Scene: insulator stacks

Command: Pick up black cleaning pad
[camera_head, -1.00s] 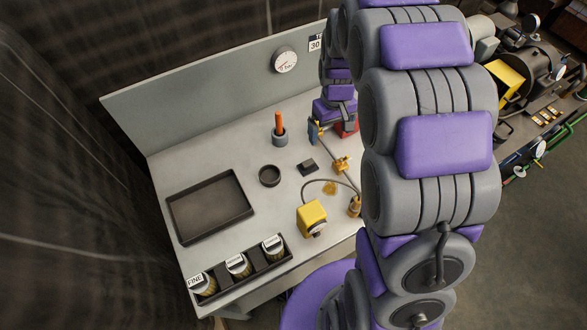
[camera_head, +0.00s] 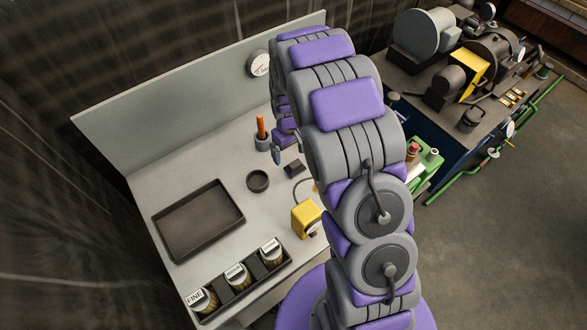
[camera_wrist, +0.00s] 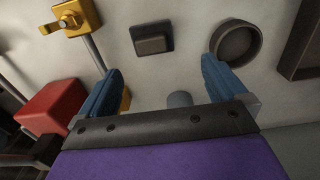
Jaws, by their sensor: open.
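The black cleaning pad (camera_head: 294,169) is a small dark block lying on the pale bench top, right of a round black dish. In the wrist view the pad (camera_wrist: 151,39) lies beyond my fingertips, roughly between their lines. My gripper (camera_wrist: 162,70) is open, its two blue fingers apart with no pad between them. In the head view my gripper (camera_head: 277,153) is near the grey cup, just behind and left of the pad; my arm hides part of it. I cannot tell its exact height above the bench.
A grey cup with an orange handle (camera_head: 262,132) stands close to my gripper. The round dish (camera_head: 258,181), black tray (camera_head: 160,222), yellow box (camera_head: 306,218) and a rack of jars (camera_head: 286,266) share the bench. In the wrist view a red block (camera_wrist: 50,108) and yellow fitting (camera_wrist: 76,15) lie left.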

